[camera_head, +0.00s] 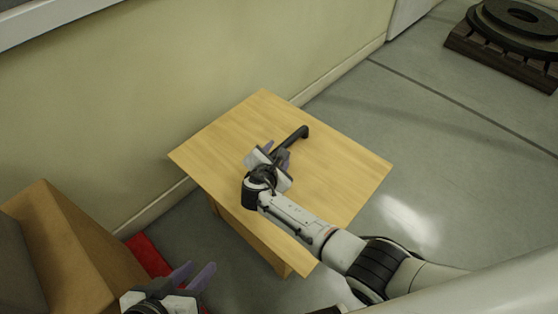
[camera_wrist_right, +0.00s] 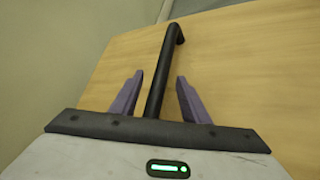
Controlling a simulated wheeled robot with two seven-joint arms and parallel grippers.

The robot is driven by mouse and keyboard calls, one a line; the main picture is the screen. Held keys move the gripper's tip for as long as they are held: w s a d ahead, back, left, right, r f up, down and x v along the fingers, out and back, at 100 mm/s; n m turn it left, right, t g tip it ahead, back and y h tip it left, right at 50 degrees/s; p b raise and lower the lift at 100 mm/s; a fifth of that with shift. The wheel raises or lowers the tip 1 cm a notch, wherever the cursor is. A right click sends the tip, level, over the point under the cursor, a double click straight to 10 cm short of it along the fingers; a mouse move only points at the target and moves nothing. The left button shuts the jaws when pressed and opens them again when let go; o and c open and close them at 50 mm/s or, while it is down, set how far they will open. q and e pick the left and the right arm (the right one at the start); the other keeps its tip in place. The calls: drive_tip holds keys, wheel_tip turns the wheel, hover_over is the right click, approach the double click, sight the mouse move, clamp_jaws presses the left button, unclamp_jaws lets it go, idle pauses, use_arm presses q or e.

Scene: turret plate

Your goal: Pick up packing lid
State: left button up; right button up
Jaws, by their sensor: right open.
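A flat, pale wooden top (camera_head: 340,175), which may be the packing lid, lies level beside the wall. A black bar with a bent end (camera_head: 298,134) is on it; I cannot tell whether it is a fixed handle. My right gripper (camera_head: 277,153) is over the middle of the wooden top and hides part of the bar. In the right wrist view, the bar (camera_wrist_right: 172,55) runs between the open purple fingers, with gaps on both sides. My left gripper (camera_head: 196,272) is low in the head view, its fingers apart and empty, away from the wooden top.
An open brown box (camera_head: 75,255) stands at the lower left, next to a red patch (camera_head: 148,254) on the floor. A dark slatted pallet (camera_head: 495,58) with round discs (camera_head: 518,16) is at the upper right. The grey floor right of the wooden top is clear.

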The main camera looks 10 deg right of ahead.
drive_tip(key=shift+s, duration=0.1)
clamp_jaws()
idle(1.2)
drive_tip(key=shift+w+r, duration=0.25)
drive_tip(key=shift+r, duration=0.1)
